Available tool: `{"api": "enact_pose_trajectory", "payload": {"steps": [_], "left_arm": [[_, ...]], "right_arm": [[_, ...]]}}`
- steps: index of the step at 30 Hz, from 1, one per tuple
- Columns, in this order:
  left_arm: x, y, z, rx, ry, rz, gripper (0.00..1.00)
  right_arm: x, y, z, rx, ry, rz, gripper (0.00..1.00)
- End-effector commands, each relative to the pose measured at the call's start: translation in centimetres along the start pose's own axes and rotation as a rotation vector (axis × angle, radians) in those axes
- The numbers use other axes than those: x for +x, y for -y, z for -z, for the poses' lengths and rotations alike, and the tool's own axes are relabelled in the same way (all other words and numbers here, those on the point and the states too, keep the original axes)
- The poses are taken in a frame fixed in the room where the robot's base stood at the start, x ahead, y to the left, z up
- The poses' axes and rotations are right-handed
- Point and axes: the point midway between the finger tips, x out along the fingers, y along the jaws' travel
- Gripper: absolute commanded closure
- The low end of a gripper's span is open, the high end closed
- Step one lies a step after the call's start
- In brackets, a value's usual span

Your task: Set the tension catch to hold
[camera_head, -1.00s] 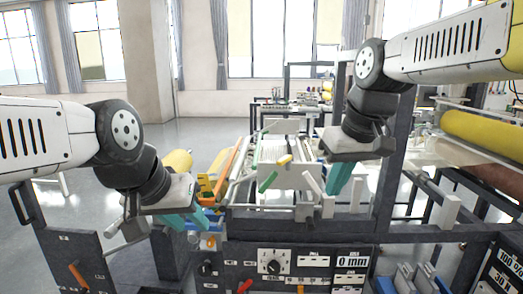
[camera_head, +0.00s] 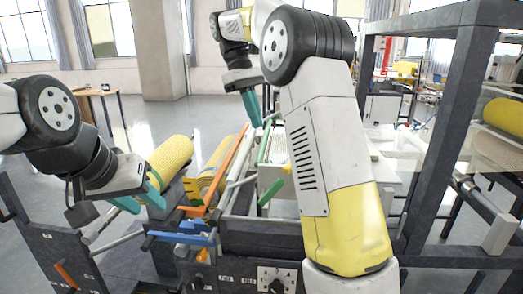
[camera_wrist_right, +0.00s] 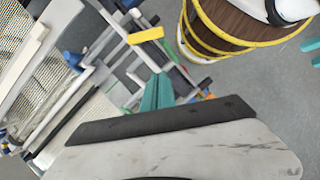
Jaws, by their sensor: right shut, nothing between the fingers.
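Several coloured levers sit on the machine: a long orange bar (camera_head: 228,168), a blue lever (camera_head: 185,238), a green bar (camera_head: 270,192) and a small yellow handle (camera_head: 286,169). I cannot tell which is the tension catch. My right gripper (camera_head: 252,108) is shut and empty, above and behind the levers; my right arm hides the machine's middle. In the right wrist view its teal fingers (camera_wrist_right: 157,92) are together, with a yellow handle (camera_wrist_right: 146,35) beyond them and apart. My left gripper (camera_head: 140,197) has its fingers apart, empty, beside the yellow roll (camera_head: 170,160).
A dial (camera_head: 277,281) is on the front panel, partly cut off. An orange lever (camera_head: 66,275) is on the left panel. A dark upright frame (camera_head: 448,140) stands on the right. Open floor lies at the back left.

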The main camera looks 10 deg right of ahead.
Motion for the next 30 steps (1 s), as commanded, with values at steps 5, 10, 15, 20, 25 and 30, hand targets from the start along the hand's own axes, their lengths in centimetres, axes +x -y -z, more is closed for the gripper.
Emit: {"api": "enact_pose_trajectory", "payload": {"steps": [5, 10, 15, 20, 25, 30], "left_arm": [[0.0, 0.0, 0.0, 0.000, 0.000, 0.000, 0.64], [0.0, 0.0, 0.0, 0.000, 0.000, 0.000, 0.64], [0.0, 0.0, 0.0, 0.000, 0.000, 0.000, 0.64], [0.0, 0.0, 0.0, 0.000, 0.000, 0.000, 0.64], [0.0, 0.0, 0.0, 0.000, 0.000, 0.000, 0.64], [0.0, 0.0, 0.0, 0.000, 0.000, 0.000, 0.64]], "right_arm": [[-0.1, 0.0, 0.1, -0.003, 0.008, 0.000, 1.00], [0.0, 0.0, 0.1, -0.003, 0.007, 0.000, 1.00], [0.6, 0.0, 0.1, -0.003, 0.008, 0.001, 1.00], [2.7, 0.1, 0.0, -0.003, 0.009, 0.002, 1.00], [6.3, 0.0, 0.0, -0.002, 0.010, 0.002, 1.00], [9.9, 0.1, 0.0, -0.003, 0.009, 0.002, 1.00]]}}
